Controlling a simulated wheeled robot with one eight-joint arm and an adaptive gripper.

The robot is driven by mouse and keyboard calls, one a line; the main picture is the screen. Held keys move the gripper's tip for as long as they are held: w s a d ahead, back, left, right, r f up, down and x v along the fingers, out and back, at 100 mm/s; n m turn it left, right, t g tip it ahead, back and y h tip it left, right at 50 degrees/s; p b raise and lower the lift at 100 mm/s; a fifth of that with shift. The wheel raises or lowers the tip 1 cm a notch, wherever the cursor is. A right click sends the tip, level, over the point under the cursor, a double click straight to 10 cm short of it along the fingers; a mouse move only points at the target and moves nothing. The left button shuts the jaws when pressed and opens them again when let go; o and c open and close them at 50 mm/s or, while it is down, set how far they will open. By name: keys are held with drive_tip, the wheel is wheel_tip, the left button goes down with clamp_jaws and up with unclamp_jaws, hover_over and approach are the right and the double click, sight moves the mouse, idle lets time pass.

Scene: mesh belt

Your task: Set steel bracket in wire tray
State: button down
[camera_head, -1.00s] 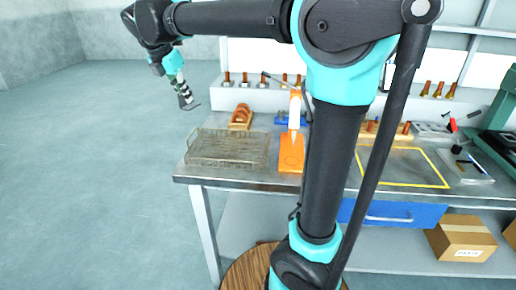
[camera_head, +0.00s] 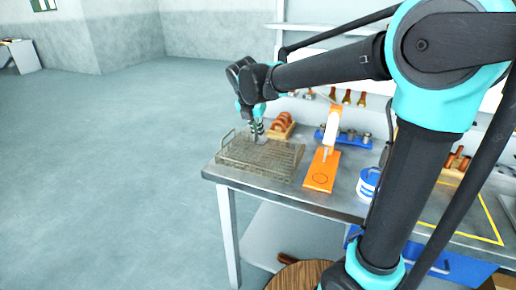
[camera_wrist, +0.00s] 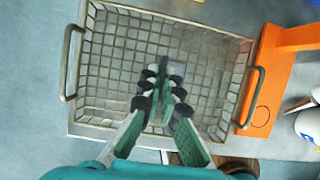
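The wire tray (camera_head: 252,168) is a shallow mesh basket with a raised handle at each end, at the left end of the workbench. It fills most of the wrist view (camera_wrist: 108,72), and I see no other part lying in it. My gripper (camera_head: 257,132) points down over the tray's back part. In the wrist view its fingers (camera_wrist: 164,76) are close together on a small grey piece, the steel bracket (camera_wrist: 176,68). The bracket shows as a grey plate under the fingertips in the head view (camera_head: 261,140). Whether it touches the mesh is unclear.
An orange stand (camera_head: 320,172) is close right of the tray. A wooden holder with copper-coloured rings (camera_head: 283,126) is behind it. A blue rack (camera_head: 343,137) and a white-and-blue container (camera_head: 368,183) stand farther right. Open floor lies left of the bench.

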sight(256, 142)
drive_tip(key=shift+f, duration=3.3)
drive_tip(key=shift+f, duration=0.1)
drive_tip(key=c, duration=1.7)
unclamp_jaws()
drive_tip(key=v, duration=1.2)
drive_tip(key=shift+s, duration=0.1)
